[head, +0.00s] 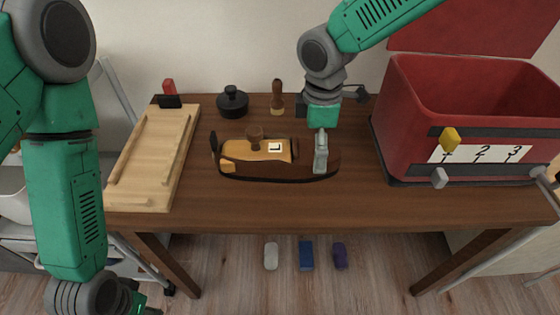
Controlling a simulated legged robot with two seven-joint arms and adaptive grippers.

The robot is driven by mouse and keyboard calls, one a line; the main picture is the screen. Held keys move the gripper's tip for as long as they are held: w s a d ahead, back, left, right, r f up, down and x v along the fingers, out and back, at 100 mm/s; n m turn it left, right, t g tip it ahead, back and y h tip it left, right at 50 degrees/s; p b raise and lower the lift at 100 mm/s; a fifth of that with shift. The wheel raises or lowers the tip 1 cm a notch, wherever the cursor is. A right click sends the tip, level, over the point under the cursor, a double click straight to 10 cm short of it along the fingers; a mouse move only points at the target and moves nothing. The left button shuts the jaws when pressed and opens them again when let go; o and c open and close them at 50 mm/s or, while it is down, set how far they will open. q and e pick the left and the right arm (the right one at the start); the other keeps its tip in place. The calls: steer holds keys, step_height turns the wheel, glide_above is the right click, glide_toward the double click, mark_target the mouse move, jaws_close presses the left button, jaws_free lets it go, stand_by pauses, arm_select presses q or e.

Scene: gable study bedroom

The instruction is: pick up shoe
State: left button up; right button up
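A brown shoe with a tan upper (236,168) lies on its sole on the wooden table, its length running left to right. A dark brown knob and a small white square show on top of it. My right gripper (321,152) points down at the right part of the shoe, its grey fingers overlapping it. They are seen edge-on, so whether they grip the shoe cannot be told. My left arm hangs at the left, its wrist low near the bottom edge; its fingers do not show.
A red open box (405,120) with numbered dials stands at the right of the table (330,208). A wooden board (155,155) lies at the left. A black lidded pot (232,103) and a wooden-handled tool (277,98) stand behind the shoe. The table's front strip is clear.

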steer(key=shift+s+f, duration=0.15)
steer(key=shift+f, duration=2.55)
steer(key=shift+a, duration=0.1)
steer(key=c, duration=1.6)
